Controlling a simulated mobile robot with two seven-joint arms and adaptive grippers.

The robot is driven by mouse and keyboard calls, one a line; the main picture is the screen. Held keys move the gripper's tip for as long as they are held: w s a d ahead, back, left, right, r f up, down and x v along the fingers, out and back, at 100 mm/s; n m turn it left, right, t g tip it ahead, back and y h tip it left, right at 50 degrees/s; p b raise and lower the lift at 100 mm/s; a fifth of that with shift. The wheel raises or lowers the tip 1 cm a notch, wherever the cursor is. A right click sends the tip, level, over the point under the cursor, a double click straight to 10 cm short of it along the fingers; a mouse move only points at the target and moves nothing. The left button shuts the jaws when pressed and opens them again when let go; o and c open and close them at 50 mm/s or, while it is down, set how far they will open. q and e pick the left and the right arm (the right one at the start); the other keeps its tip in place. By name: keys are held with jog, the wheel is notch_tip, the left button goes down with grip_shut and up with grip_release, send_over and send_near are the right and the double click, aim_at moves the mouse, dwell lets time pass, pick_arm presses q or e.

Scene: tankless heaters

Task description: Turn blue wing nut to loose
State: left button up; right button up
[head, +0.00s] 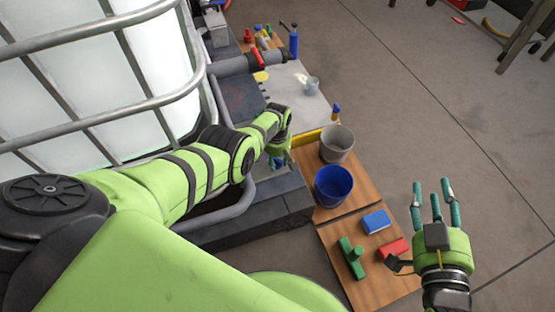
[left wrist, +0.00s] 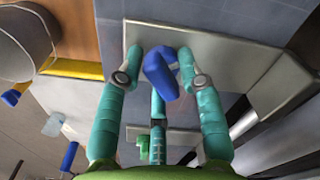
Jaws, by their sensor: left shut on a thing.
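The blue wing nut (left wrist: 160,75) shows in the left wrist view, in front of a grey metal plate (left wrist: 220,60). My left gripper (left wrist: 162,68) has its teal fingers on both sides of the nut and is shut on it. A third finger is below the nut in that view. In the head view my left gripper (head: 279,161) is low beside the dark ledge, and the nut is too small and covered there to make out. My right gripper (head: 432,200) is open and empty, with its fingers spread, at the right of the head view.
A white caged tank (head: 90,80) fills the upper left. A grey bucket (head: 337,144) and a blue bucket (head: 334,187) stand on a wooden top near the left gripper. Blue, red and green blocks lie in front. Open floor is at the right.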

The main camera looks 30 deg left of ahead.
pick_arm(q)
jog(key=n, duration=0.3)
jog(key=shift+s+a+n, duration=0.25)
jog(key=shift+n, duration=0.05)
jog(key=shift+s+d+f+n, duration=0.1)
jog(key=shift+f+n, duration=0.05)
jog(key=shift+n, duration=0.15)
jog(key=o, duration=1)
jog(key=shift+o, duration=0.2)
jog(key=shift+d, duration=0.1)
jog(key=shift+r, duration=0.25)
